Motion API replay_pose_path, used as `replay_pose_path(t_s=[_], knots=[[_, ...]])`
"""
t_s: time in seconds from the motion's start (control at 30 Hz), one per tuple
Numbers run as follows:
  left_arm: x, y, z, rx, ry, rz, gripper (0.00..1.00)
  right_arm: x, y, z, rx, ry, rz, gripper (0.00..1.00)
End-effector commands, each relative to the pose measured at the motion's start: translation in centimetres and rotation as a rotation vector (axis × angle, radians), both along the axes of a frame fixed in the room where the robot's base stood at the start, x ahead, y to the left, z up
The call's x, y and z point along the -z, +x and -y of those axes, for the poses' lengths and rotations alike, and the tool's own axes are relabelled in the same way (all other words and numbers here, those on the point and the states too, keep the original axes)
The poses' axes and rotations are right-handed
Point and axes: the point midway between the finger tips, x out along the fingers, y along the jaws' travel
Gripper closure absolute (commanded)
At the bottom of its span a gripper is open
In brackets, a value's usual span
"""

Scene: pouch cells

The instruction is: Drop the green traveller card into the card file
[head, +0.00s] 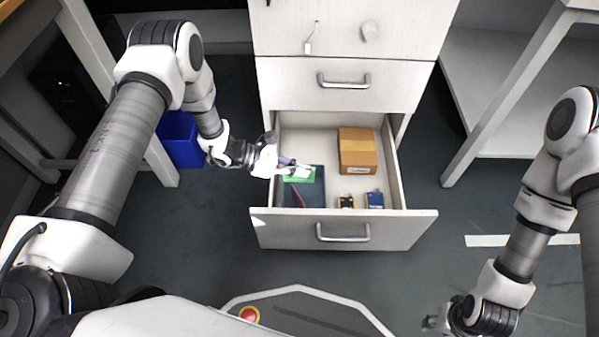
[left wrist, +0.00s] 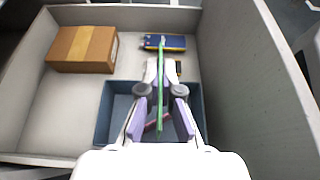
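The green traveller card (head: 308,176) is held by my left gripper (head: 290,168) over an open blue-grey box in the drawer, which looks like the card file (head: 318,200). In the left wrist view the card (left wrist: 161,75) is seen edge-on, upright between the fingers of the left gripper (left wrist: 160,95). The card file (left wrist: 104,112) lies below it, with a dark red item (left wrist: 152,125) inside. The gap between card and box floor cannot be judged. My right gripper (head: 438,322) is low at the right, away from the drawer; its fingers are too small to read.
The open drawer (head: 400,190) also holds a brown cardboard box (head: 357,152), a blue packet (head: 374,200) and a small dark item (head: 346,201) near the front. The drawer walls surround the left gripper's work area. A blue bin (head: 180,140) stands on the floor at left.

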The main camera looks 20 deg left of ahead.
Motion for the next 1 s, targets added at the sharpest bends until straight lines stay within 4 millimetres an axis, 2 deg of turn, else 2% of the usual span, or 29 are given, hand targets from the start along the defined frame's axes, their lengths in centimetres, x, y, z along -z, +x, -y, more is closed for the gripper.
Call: replay_pose_path(t_s=[0.1,0.3,0.63,0.7,0.73,1.0], knots=[[2.1,-0.1,0.0,0.000,0.001,-0.001,1.00,1.7,0.0,0.0,0.000,0.000,0.000,0.60],[4.7,0.0,0.0,-0.001,0.000,0.000,1.00,3.6,0.0,0.0,0.001,0.000,0.000,0.60],[5.0,0.0,0.0,-0.001,0.000,0.000,1.00,3.7,0.0,0.0,0.002,0.000,0.001,0.60],[5.0,0.0,0.0,-0.001,0.000,0.000,0.73,3.7,0.0,0.0,0.002,0.000,0.001,0.60],[5.0,0.0,0.0,-0.001,0.000,0.000,0.65,3.7,0.0,0.0,0.002,0.000,0.001,0.60],[5.0,0.0,0.0,-0.001,0.000,0.000,0.65,3.7,0.0,0.0,0.002,0.000,0.001,0.60]])
